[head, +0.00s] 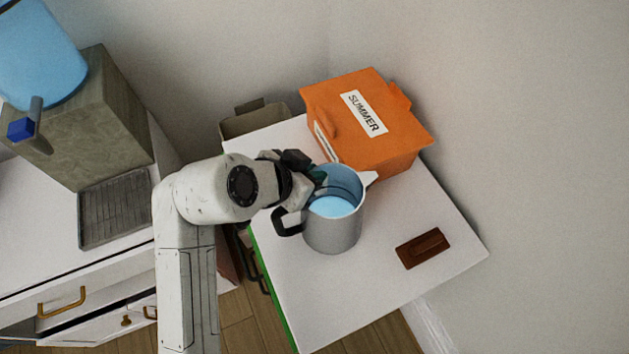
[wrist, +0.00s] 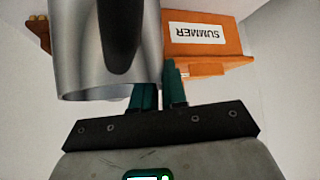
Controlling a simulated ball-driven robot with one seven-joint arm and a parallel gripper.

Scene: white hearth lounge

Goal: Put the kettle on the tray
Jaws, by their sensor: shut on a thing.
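The kettle (head: 335,232) is a grey metal jug with a light blue inside, a spout at upper right and a dark handle at left. In the head view it is upright at the white table; I cannot tell if it touches the top. My gripper (head: 318,178) is at its upper left rim, shut on the kettle. In the wrist view the kettle (wrist: 75,60) fills the upper left, and the teal fingers (wrist: 158,95) meet its edge; the exact contact is partly hidden. A grey ribbed tray (head: 115,210) lies on the left counter, empty.
An orange box (head: 375,140) labelled SUMMER stands right behind the kettle. A dark brown block-like object (head: 423,248) lies on the white table (head: 350,305) at right. A dispenser (head: 115,115) with a blue bottle (head: 40,55) and tap (head: 27,122) stands behind the tray. A gap separates table and counter.

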